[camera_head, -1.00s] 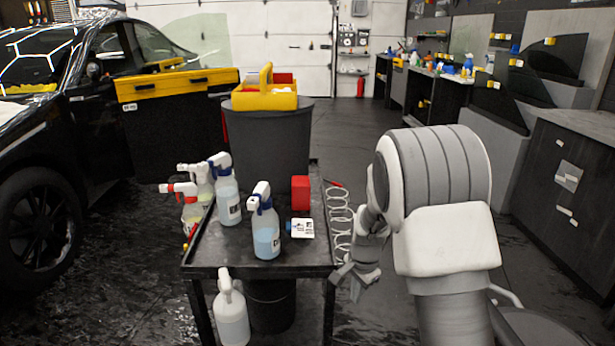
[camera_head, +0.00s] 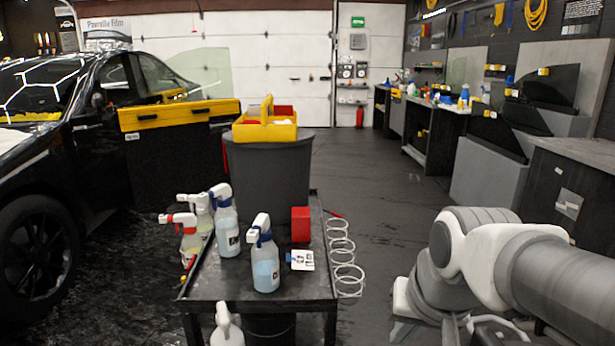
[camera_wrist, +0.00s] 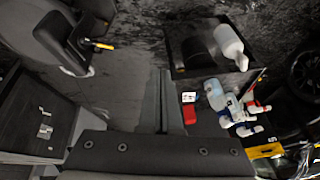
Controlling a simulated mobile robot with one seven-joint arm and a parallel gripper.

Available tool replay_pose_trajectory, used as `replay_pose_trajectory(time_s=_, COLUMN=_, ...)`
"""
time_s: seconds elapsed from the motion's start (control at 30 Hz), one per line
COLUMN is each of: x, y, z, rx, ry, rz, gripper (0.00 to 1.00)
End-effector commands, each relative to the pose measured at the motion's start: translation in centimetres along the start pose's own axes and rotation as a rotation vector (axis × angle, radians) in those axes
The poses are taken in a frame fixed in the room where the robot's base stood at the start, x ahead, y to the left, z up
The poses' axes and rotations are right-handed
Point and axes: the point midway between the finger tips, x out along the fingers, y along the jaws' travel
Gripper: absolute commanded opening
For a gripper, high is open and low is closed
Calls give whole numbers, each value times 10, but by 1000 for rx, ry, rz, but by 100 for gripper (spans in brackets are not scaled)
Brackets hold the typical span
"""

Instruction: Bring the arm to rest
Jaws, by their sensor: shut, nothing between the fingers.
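My arm is folded low at the right of the head view, its upper links bent down beside the cart. My gripper (camera_wrist: 160,100) shows in the wrist view as two grey fingers lying together, with nothing between them. It hangs over the dark floor, apart from the cart and its bottles. In the head view the hand is mostly hidden behind my arm links at the lower edge.
A black cart (camera_head: 205,287) stands left of my arm, holding spray bottles (camera_head: 265,262) and a red block (camera_head: 300,224). A white coiled hose (camera_head: 343,250) hangs at its right side. A grey bin (camera_head: 270,175) stands behind. Workbenches (camera_head: 570,190) line the right; the middle aisle is clear.

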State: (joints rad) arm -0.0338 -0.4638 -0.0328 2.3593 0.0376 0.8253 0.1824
Motion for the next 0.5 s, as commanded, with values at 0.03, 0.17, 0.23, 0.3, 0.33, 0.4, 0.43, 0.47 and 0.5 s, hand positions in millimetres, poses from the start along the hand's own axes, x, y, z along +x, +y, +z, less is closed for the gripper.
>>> replay_pose_trajectory(time_s=0.03, x=-9, y=3, z=10, rx=-34, ry=19, rz=3, gripper=0)
replay_pose_trajectory(time_s=0.17, x=-23, y=10, z=33, rx=-120, ry=49, rz=15, gripper=0)
replay_pose_trajectory(time_s=0.23, x=-29, y=13, z=45, rx=-163, ry=64, rz=23, gripper=0)
replay_pose_trajectory(time_s=0.3, x=-33, y=17, z=56, rx=-202, ry=77, rz=34, gripper=0)
replay_pose_trajectory(time_s=0.33, x=-35, y=19, z=61, rx=-218, ry=83, rz=38, gripper=0)
replay_pose_trajectory(time_s=0.4, x=-58, y=15, z=48, rx=-216, ry=76, rz=37, gripper=0)
replay_pose_trajectory(time_s=0.43, x=-64, y=14, z=45, rx=-215, ry=75, rz=37, gripper=0)
replay_pose_trajectory(time_s=0.47, x=-69, y=13, z=43, rx=-215, ry=75, rz=37, gripper=0)
replay_pose_trajectory(time_s=0.5, x=-77, y=12, z=39, rx=-214, ry=75, rz=36, gripper=0)
